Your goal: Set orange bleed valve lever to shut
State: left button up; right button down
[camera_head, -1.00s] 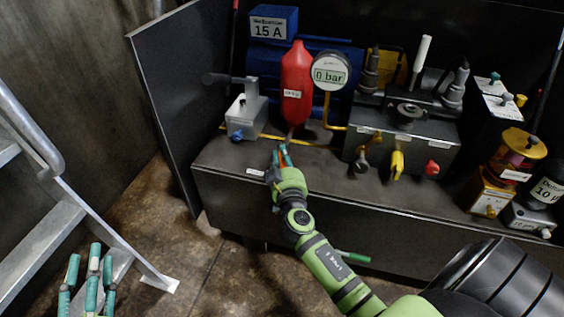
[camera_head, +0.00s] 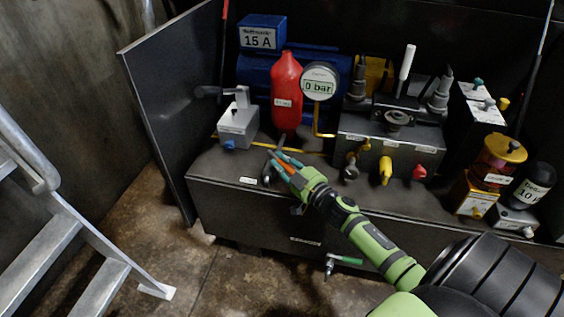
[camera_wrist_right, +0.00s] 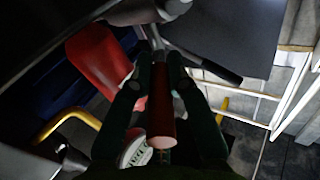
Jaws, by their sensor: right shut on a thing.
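The orange bleed valve lever (camera_head: 279,169) is at the front of the bench top, below the red bottle, mostly covered by my right gripper (camera_head: 277,163). In the right wrist view the lever's round orange-red grip (camera_wrist_right: 162,108) lies lengthwise between the two dark green fingers of my right gripper (camera_wrist_right: 160,75). The gripper is shut on it. The grip's end faces the camera, and a grey metal part joins its far end. The valve body is hard to make out. My left gripper is not in view.
A red bottle (camera_head: 286,90), a 0 bar gauge (camera_head: 319,83) and a grey box with a dark handle (camera_head: 238,125) stand behind the lever. A block with yellow and red knobs (camera_head: 392,143) is to the right. A metal ladder (camera_head: 75,235) stands at left.

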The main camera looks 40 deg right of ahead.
jog(key=shift+r, duration=0.2)
jog(key=c, duration=1.2)
grip_release()
jog(key=shift+f, duration=0.1)
jog(key=shift+s+f, duration=0.15)
jog(key=shift+s, duration=0.25)
jog(key=s, duration=0.7)
jog(key=s+d, duration=0.1)
jog(key=s, duration=0.3)
